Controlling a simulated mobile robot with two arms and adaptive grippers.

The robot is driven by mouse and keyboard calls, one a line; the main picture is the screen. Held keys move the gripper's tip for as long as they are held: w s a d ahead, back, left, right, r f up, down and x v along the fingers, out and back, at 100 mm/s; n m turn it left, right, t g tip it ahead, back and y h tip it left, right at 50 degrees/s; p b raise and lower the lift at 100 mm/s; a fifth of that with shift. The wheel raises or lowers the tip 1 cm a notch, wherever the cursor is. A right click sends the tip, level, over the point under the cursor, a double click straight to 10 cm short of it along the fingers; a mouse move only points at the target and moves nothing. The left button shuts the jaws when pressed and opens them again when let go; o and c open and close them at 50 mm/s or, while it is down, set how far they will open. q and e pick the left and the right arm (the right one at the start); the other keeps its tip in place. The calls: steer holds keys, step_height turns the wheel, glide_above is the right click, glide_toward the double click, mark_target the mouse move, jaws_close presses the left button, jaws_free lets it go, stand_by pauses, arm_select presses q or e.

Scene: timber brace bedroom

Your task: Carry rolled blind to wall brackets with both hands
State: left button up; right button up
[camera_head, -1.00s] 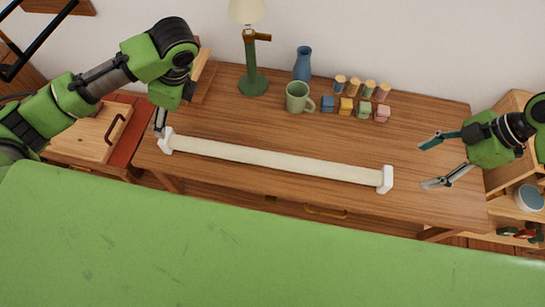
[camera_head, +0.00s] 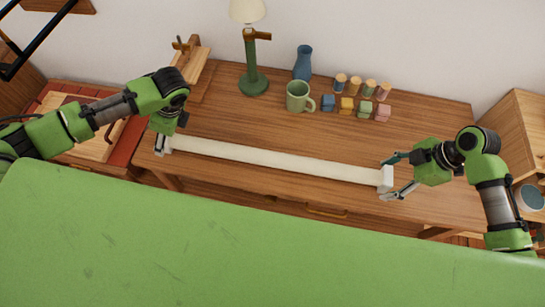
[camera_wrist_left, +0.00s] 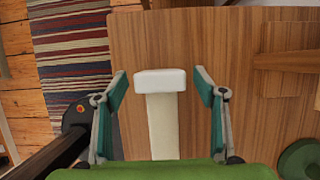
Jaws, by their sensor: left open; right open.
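The rolled blind (camera_head: 275,158) is a long cream roll with white end caps. It lies on the wooden desk, slanting slightly down to the right. My left gripper (camera_head: 162,143) is at its left end. In the left wrist view the open fingers (camera_wrist_left: 160,92) stand on both sides of the white end cap (camera_wrist_left: 160,80), with gaps on each side. My right gripper (camera_head: 390,177) is open, its fingers on either side of the right end cap (camera_head: 386,179); I cannot tell whether they touch it. No wall brackets for the blind can be made out clearly.
Behind the blind on the desk (camera_head: 220,120) stand a green lamp (camera_head: 253,80), a green mug (camera_head: 298,97), a blue vase (camera_head: 303,63) and several small blocks and cylinders (camera_head: 355,97). A wooden stand (camera_head: 193,62) is at the back left. A shelf (camera_head: 515,130) is at the right.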

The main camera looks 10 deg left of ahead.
arm_select(q)
jaws_close()
arm_select(e)
jaws_close()
arm_select(q)
steer(key=shift+w+r, duration=0.15)
steer(key=shift+r, duration=0.05)
arm_select(e)
steer(key=shift+w+r, duration=0.15)
